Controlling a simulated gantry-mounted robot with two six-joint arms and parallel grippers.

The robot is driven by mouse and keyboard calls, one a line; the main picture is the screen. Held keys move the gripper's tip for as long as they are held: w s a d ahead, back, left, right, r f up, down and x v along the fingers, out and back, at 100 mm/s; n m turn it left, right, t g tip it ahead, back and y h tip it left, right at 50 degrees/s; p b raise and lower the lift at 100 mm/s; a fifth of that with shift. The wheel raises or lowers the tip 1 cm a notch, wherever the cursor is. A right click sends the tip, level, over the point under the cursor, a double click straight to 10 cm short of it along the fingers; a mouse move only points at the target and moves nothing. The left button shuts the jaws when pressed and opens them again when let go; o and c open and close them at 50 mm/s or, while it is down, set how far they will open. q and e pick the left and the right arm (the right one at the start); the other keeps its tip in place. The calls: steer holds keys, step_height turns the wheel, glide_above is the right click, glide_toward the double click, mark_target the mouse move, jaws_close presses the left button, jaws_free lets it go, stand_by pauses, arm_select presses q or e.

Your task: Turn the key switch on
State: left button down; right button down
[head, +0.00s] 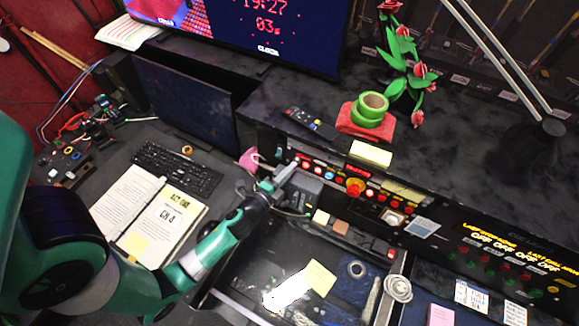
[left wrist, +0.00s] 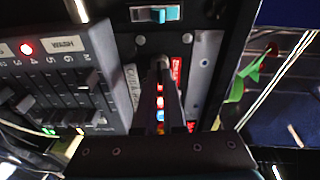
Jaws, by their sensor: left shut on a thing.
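My left gripper (head: 284,174) reaches from the left to the left end of the button panel (head: 375,188). In the left wrist view my gripper (left wrist: 163,66) has its dark fingers close together against the panel face. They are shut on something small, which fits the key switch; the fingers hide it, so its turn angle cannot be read. Lit red, blue and white buttons show just beyond the fingers. My right gripper is not in view.
A grey slider box (left wrist: 60,75) marked WASH stands close beside the fingers, and a cyan rocker switch (left wrist: 165,14) is near. A red mushroom button (head: 355,187) sits along the panel. A keyboard (head: 176,168) and open binder (head: 150,215) lie at left.

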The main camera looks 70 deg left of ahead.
arm_select(q)
steer(key=shift+m, duration=0.4)
steer(key=c, duration=1)
jaws_free()
steer(key=shift+s+d, duration=0.3)
steer(key=shift+s, duration=0.1)
steer(key=b+v, duration=0.3)
steer(key=v, duration=0.7)
steer(key=shift+s+r+b, duration=0.2)
steer(key=shift+s+b, duration=0.1)
